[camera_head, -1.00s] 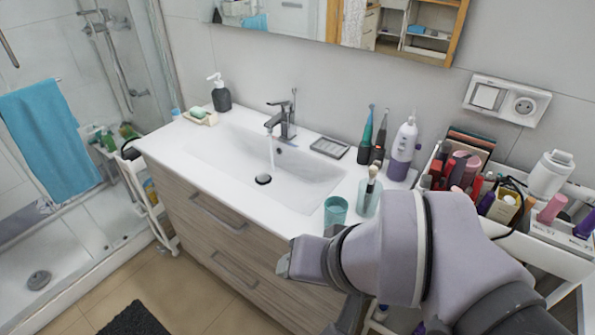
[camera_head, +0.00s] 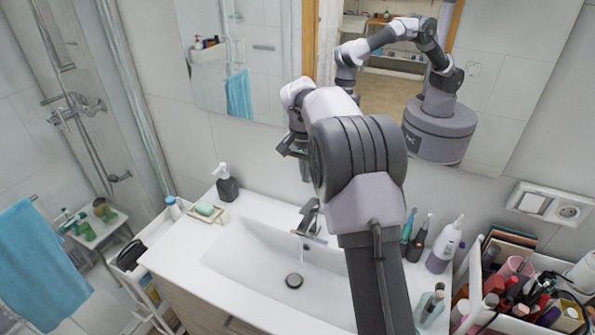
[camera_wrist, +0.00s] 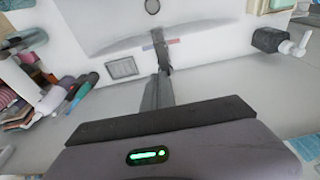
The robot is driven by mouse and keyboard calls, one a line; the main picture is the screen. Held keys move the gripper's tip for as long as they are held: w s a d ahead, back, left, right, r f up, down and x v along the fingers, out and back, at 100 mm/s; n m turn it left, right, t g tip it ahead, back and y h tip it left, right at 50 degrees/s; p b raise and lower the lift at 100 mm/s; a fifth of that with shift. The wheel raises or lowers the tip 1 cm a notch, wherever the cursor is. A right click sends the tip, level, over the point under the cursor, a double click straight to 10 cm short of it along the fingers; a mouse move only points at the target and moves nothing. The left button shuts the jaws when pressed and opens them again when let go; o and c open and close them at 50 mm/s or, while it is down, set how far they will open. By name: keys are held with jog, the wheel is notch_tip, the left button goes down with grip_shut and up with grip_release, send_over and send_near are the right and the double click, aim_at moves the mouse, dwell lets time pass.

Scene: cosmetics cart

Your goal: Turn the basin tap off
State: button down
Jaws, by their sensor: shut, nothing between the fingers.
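The basin tap (camera_head: 310,222) is a dark grey mixer at the back of the white basin (camera_head: 240,250). A thin stream of water (camera_head: 304,256) runs from its spout towards the drain. A small red and blue mark shows at the tap. In the wrist view the tap (camera_wrist: 163,58) is near the top middle, seen upside down. My gripper (camera_head: 304,174) hangs above and behind the tap, near the wall, partly hidden by my arm. In the wrist view its shut, empty fingers (camera_wrist: 159,88) point at the tap; whether they touch it I cannot tell.
A soap dispenser (camera_head: 227,184) and soap dish (camera_head: 207,212) stand left of the tap. Toothbrushes (camera_head: 413,240), a lilac-and-white bottle (camera_head: 445,246) and a crowded cosmetics cart (camera_head: 520,290) are at the right. The mirror (camera_head: 245,60) and wall are close behind my gripper.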

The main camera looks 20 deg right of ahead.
send_over(303, 211)
jog(key=w+d, duration=0.1)
jog(key=d, duration=0.1)
jog(key=f, duration=0.6)
jog(key=shift+w+a+f+b, duration=0.15)
jog(key=shift+a+f+b, duration=0.1)
jog(key=shift+b, duration=0.15)
jog(key=f, duration=0.3)
jog(key=shift+s+a+f+b, duration=0.25)
jog(key=shift+s+f+b, duration=0.05)
jog(key=shift+b, duration=0.05)
jog(key=shift+a+f, duration=0.1)
jog(key=shift+f, duration=0.25)
jog(key=shift+s+f+b, duration=0.1)
jog(key=shift+f+b, duration=0.45)
jog(key=shift+b, duration=0.65)
jog(key=b, duration=0.3)
jog(key=shift+s+a+f+t+h, duration=0.25)
jog(key=shift+a+f+t+h, duration=0.05)
jog(key=shift+f+t+h, duration=0.1)
jog(key=shift+s+a+f, duration=0.1)
jog(key=shift+f, duration=0.05)
jog(key=shift+s+a, duration=0.1)
